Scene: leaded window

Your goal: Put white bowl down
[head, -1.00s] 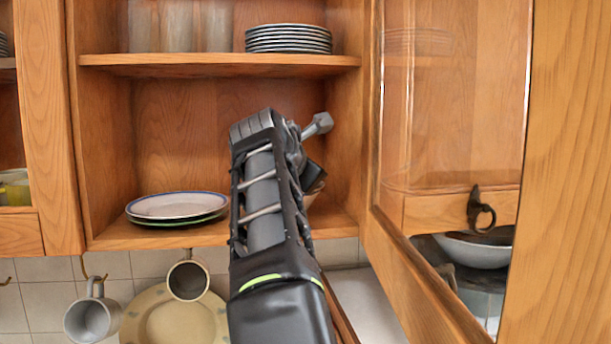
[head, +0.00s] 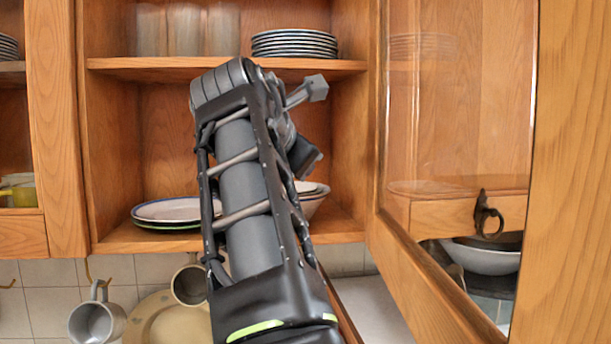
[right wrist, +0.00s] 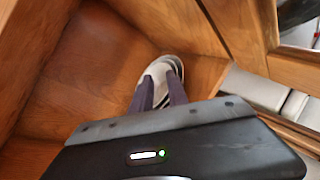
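The white bowl (head: 314,199) is at the right side of the cabinet's lower shelf (head: 345,226), partly hidden behind my right arm in the head view. In the right wrist view the bowl (right wrist: 158,68) is ahead of my right gripper (right wrist: 160,82), near the shelf corner. The two dark fingers are parted, with pale bowl surface showing between them. Their tips overlap the bowl in the picture; whether they touch it I cannot tell. In the head view my right gripper's fingers are hidden behind the arm. My left gripper is not in view.
A stack of plates (head: 170,210) lies left on the same shelf. More plates (head: 294,44) and glasses stand on the shelf above. An open glazed door (head: 455,120) is close on the right. Mugs (head: 97,322) hang below.

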